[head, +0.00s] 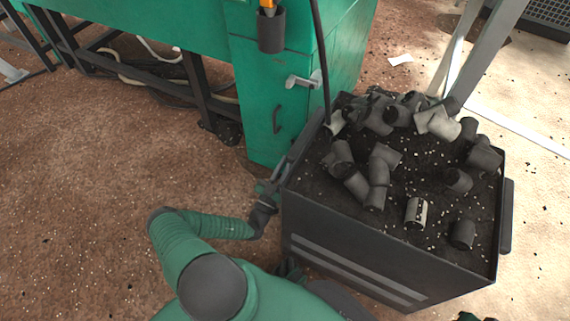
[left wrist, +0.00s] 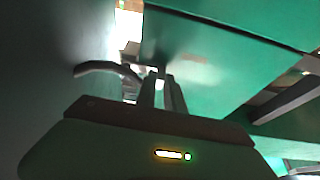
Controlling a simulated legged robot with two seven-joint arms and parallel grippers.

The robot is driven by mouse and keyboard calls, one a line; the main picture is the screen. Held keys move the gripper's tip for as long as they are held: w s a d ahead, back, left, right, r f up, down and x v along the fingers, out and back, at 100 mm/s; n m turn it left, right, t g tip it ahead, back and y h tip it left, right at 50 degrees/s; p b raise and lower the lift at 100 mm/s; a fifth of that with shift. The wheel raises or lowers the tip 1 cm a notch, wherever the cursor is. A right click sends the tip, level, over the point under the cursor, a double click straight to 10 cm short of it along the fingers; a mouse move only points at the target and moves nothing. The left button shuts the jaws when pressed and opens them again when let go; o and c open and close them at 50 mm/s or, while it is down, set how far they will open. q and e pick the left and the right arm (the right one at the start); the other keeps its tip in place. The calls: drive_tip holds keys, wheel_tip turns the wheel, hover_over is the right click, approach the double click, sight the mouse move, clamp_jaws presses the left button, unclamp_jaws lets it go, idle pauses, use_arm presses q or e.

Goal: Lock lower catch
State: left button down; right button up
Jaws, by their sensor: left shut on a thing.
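My left gripper (head: 270,190) is low in the gap between the green cabinet (head: 262,95) and the left side of the dark bin (head: 340,228). In the left wrist view its fingers (left wrist: 163,90) are close together at a dark curved lever (left wrist: 105,68), which reaches left from the fingertips. This lever looks like the lower catch, but the fingertips and part of its mount are hard to make out. In the head view the lever is hidden behind my gripper and the bin.
The bin holds several grey and black pipe fittings (head: 378,165) on dark granules. A grey lever (head: 303,80) and a black handle (head: 277,118) are on the cabinet front. A slanted metal post (head: 480,45) stands behind the bin. The speckled floor (head: 90,190) at left is clear.

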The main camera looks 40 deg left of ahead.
use_arm(q)
drive_tip(key=shift+f, duration=0.2)
idle(0.3)
drive_tip(key=c, duration=1.4)
unclamp_jaws()
drive_tip(key=shift+c, duration=0.2)
drive_tip(key=p+v, duration=0.3)
drive_tip(key=v, duration=0.4)
drive_tip(key=shift+s+d, duration=0.15)
drive_tip(key=shift+s, duration=0.05)
drive_tip(key=shift+f, duration=0.15)
